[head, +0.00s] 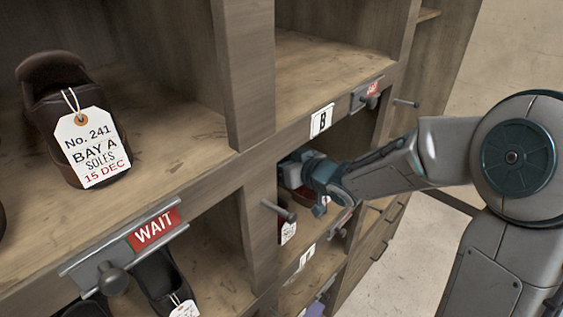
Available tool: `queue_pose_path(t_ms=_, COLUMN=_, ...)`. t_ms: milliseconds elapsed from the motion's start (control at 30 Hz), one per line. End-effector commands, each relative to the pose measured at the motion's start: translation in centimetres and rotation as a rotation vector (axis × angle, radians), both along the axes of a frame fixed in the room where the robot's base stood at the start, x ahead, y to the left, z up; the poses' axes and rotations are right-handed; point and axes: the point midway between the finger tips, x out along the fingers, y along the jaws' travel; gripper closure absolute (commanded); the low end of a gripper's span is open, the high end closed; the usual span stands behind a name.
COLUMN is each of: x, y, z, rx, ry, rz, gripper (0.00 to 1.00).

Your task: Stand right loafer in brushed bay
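A dark brown loafer (50,88) stands in the upper left bay, with a white tag (93,147) reading "No. 241 BAY A SOLES 15 DEC". My gripper (297,172) reaches from the right into the bay under the "B" label. A reddish-brown shoe (306,195) shows partly beneath and beside the gripper; a white tag (288,231) hangs below it. The fingertips and most of this shoe are hidden, so I cannot tell whether the gripper holds it. I cannot tell which shoe is the right loafer or which bay is the brushed one.
A metal holder with a red "WAIT" sign (154,230) and knob crosses the lower left bay's top. A black shoe (160,279) sits below it. A "B" label (321,121) is on the shelf edge. Pegs (279,210) jut from the front. The upper middle bay (315,75) looks empty.

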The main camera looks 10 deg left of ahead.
Motion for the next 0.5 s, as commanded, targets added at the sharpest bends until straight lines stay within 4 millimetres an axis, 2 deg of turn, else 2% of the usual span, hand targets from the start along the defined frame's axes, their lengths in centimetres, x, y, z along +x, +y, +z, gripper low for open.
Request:
queue_pose_path(t_ms=167, x=0.02, y=0.02, z=-0.21, rx=0.001, ry=-0.002, rz=0.000, gripper=1.00)
queue_pose_path(t_ms=267, x=0.01, y=-0.01, z=-0.25, rx=0.000, ry=0.000, rz=0.000, gripper=0.75)
queue_pose_path(t_ms=300, x=0.00, y=-0.02, z=-0.26, rx=0.000, ry=0.000, rz=0.000, gripper=0.72)
queue_pose_path(t_ms=500, x=0.00, y=-0.02, z=-0.25, rx=0.000, ry=0.000, rz=0.000, gripper=0.72)
